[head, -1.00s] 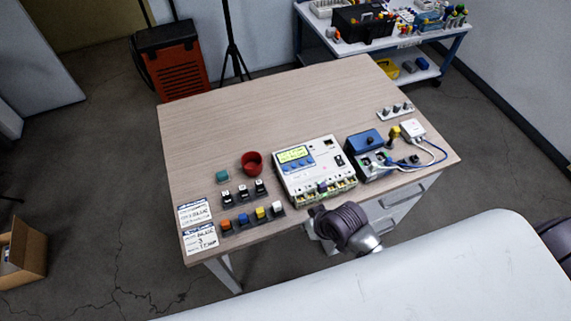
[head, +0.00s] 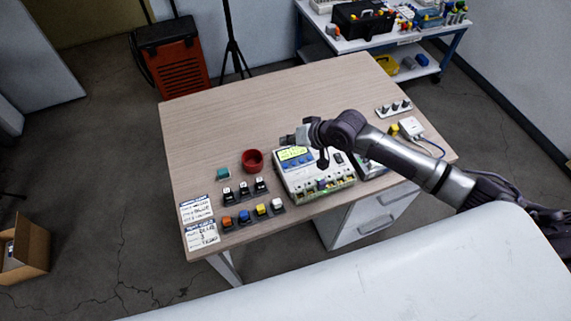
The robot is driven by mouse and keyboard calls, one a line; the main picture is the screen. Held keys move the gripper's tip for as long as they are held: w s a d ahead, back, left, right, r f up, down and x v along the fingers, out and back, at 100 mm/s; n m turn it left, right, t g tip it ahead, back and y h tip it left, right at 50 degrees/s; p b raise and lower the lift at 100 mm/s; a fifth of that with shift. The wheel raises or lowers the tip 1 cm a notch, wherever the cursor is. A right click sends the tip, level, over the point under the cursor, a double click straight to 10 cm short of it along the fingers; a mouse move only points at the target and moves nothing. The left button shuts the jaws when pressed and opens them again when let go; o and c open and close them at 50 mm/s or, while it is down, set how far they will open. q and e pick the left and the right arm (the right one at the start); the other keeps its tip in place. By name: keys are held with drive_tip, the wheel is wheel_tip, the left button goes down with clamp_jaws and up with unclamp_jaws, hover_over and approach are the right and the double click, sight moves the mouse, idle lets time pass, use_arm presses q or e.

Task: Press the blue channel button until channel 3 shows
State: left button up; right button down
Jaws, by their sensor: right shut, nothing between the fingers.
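The white control unit (head: 313,189) sits near the front edge of the wooden table. Its yellow-green screen (head: 291,154) is lit and partly covered by my right gripper; its text is too small to read. A row of blue buttons (head: 298,162) lies just below the screen, and I cannot tell which is the channel button. My right gripper (head: 302,136) is shut and empty, over the back edge of the unit near the screen. I cannot tell whether it touches the unit. My left gripper is not in view.
A red cup (head: 252,160) stands left of the unit. Small black-based switches and coloured blocks (head: 261,210) stand in rows at front left, beside two written cards (head: 201,234). The back of the table (head: 230,115) is clear.

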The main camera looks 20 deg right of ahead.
drive_tip(key=shift+f, duration=0.15)
drive_tip(key=b, duration=0.7)
hover_over(288, 166)
wheel_tip(288, 166, down, 6)
drive_tip(key=shift+a+f, duration=0.1)
drive_tip(key=shift+f, duration=0.05)
wheel_tip(288, 166, down, 2)
drive_tip(key=shift+b, duration=0.65)
drive_tip(key=shift+f, duration=0.1)
drive_tip(key=shift+f, duration=0.1)
drive_tip(key=shift+f, duration=0.35)
drive_tip(key=shift+f, duration=0.35)
idle(0.8)
idle(0.3)
drive_tip(key=shift+r+p, duration=0.8)
